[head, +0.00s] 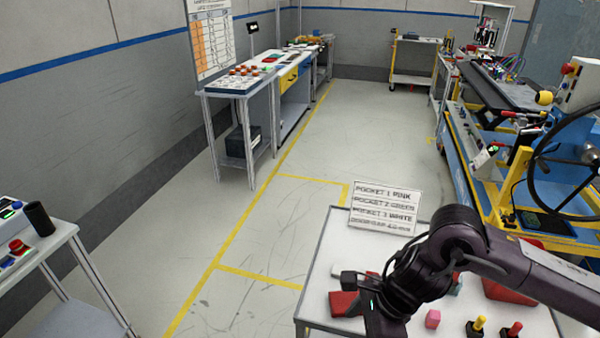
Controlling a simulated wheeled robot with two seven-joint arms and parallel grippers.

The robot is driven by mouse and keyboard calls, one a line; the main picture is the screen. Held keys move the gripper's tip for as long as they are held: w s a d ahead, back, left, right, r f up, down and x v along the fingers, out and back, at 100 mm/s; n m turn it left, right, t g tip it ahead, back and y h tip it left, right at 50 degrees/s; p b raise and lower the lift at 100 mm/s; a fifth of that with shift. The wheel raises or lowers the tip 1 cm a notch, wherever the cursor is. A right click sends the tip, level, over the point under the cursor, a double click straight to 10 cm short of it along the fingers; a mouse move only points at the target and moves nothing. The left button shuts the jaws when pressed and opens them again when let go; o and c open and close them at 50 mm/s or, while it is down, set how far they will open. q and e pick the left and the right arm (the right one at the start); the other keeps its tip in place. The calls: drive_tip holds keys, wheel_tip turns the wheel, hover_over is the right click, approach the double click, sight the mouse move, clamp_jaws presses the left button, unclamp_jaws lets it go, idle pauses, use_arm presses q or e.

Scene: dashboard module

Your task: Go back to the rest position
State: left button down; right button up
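My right arm comes in from the right, bent over the white table (325,262). My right gripper (380,318) is at the dark wrist end, low over the table; its fingers are not clear, so I cannot tell whether it is open or shut. My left arm and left gripper are not in view. A sign (384,208) at the table's back edge lists pocket 1 pink, pocket 2 green, pocket 3 white.
A side table (45,250) stands at left. The floor (270,235) between is clear.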

drive_tip(key=a+r+m+t+y, duration=0.3)
drive_tip(key=a+m, duration=0.5)
drive_tip(key=m, duration=0.1)
drive_tip(key=a+r+m+t+y, duration=0.2)
drive_tip(key=a+r+m+t, duration=0.1)
drive_tip(key=a+m, duration=0.5)
drive_tip(key=d+f+m+t+h, duration=0.1)
drive_tip(key=d+f+m+h, duration=0.15)
drive_tip(key=d+m, duration=0.7)
drive_tip(key=d+f+m+t+h, duration=0.15)
drive_tip(key=d+m+h, duration=0.3)
drive_tip(key=m, duration=1.05)
drive_tip(key=s+d+f+m+g+h, duration=0.2)
drive_tip(key=s+d+f+m+g, duration=0.4)
drive_tip(key=s+d+f+m, duration=0.35)
wheel_tip(320, 180, down, 27)
drive_tip(key=d, duration=0.1)
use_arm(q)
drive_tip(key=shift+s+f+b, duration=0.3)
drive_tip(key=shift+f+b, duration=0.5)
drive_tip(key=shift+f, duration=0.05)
use_arm(e)
drive_tip(key=s+d+f+g, duration=0.1)
drive_tip(key=s+d+f, duration=0.1)
drive_tip(key=s+f, duration=0.8)
drive_tip(key=s+d+f+g, duration=0.1)
drive_tip(key=s+d+f, duration=0.1)
drive_tip(key=s+f, duration=0.9)
drive_tip(key=shift+m, duration=0.3)
